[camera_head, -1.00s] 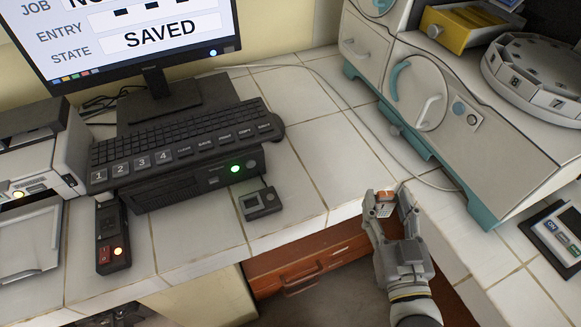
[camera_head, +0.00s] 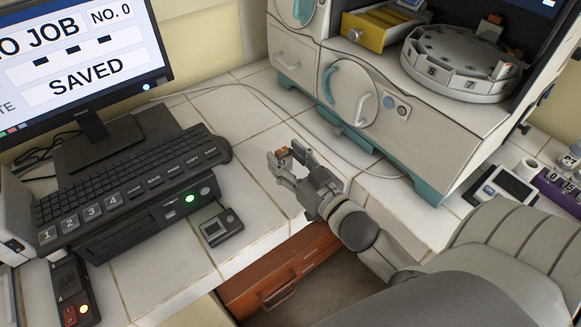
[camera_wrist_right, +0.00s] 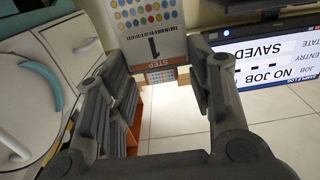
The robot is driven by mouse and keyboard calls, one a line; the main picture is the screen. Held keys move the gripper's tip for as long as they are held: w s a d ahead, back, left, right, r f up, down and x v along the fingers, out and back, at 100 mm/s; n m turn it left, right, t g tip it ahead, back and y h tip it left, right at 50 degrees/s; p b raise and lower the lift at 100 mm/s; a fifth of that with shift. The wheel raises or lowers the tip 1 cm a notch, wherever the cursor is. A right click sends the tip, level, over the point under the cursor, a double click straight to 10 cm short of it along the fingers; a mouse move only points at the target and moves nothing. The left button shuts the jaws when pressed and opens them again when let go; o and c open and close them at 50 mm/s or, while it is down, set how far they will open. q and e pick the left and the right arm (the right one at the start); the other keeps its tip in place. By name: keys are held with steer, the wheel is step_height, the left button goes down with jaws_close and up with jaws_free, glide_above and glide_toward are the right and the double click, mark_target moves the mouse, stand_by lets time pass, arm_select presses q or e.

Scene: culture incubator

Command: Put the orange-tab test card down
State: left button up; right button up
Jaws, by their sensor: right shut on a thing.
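My right gripper (camera_head: 283,157) is shut on a small orange-ended piece (camera_head: 284,152), above the white tiled counter near its front edge. In the right wrist view, a white card (camera_wrist_right: 150,25) with coloured dots, a "1" and an orange "STEP" band sits between the fingertips of my right gripper (camera_wrist_right: 155,52). It looks like the orange-tab test card. A smaller dotted patch with orange shows just below it; I cannot tell what it is. The left gripper is out of view.
A keyboard (camera_head: 130,175) and small grey device (camera_head: 221,227) are left of the gripper. The incubator (camera_head: 385,75) and its round carousel (camera_head: 465,85) are at the back right. Bare counter tiles (camera_head: 240,150) lie behind the gripper. An orange-brown drawer (camera_head: 280,275) is below the edge.

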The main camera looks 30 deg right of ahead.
mark_target(290, 169)
steer(key=f, duration=0.1)
steer(key=w+d, duration=0.1)
steer(key=f, duration=0.1)
steer(key=shift+w+d+f, duration=0.25)
steer(key=shift+d+f, duration=0.1)
step_height(290, 169, down, 3)
steer(key=shift+r, duration=0.1)
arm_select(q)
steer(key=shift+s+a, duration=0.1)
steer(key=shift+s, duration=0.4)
arm_select(e)
steer(key=shift+f, duration=0.25)
steer(key=shift+f, duration=0.15)
steer(key=o, duration=0.8)
